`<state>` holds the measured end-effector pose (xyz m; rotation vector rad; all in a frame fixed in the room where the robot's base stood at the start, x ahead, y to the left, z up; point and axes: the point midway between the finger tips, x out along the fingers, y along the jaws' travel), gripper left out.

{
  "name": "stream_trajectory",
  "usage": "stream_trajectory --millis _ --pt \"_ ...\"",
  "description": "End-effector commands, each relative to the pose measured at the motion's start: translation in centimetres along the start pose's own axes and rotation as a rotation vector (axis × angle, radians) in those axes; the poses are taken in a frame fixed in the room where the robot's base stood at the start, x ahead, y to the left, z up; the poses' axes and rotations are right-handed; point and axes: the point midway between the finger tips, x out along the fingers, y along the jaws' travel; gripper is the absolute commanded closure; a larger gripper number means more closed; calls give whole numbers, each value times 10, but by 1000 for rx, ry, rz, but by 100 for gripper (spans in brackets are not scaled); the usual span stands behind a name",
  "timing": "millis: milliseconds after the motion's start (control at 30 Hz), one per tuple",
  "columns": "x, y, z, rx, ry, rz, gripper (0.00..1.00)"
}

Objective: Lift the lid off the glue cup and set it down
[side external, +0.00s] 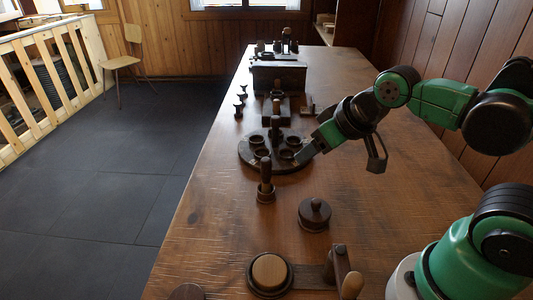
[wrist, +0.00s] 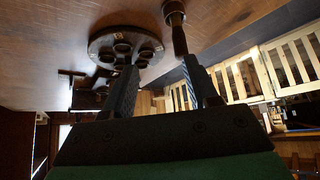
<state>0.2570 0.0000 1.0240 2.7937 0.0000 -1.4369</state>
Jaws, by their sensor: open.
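A squat dark round pot (side external: 314,216) with a knobbed lid stands on the table right of centre in the side view; I take it for the glue cup. Its lid (side external: 315,205) sits on top, knob up. I cannot make the pot out in the wrist view. My gripper (side external: 303,156) is in the air by the right edge of the round stand, farther up the table than the pot and apart from it. In the wrist view its two fingers (wrist: 158,72) are spread, with nothing seen held between them.
The round stand (side external: 246,157) holds several small cups; it also shows in the wrist view (wrist: 97,47). A small cup with an upright handled tool (side external: 265,184) stands before it. A round wooden-topped piece (side external: 270,270) is near the front. Table left of the pot is partly clear.

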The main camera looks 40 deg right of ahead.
Motion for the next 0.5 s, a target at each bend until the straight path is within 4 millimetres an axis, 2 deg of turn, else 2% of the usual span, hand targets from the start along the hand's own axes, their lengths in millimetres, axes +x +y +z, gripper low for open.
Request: stream_trajectory --millis 33,200,500 --pt "0 0 0 0 0 0 47" --pt "0 0 0 0 0 0 0" --pt "2 0 2 -20 -31 -1 0"
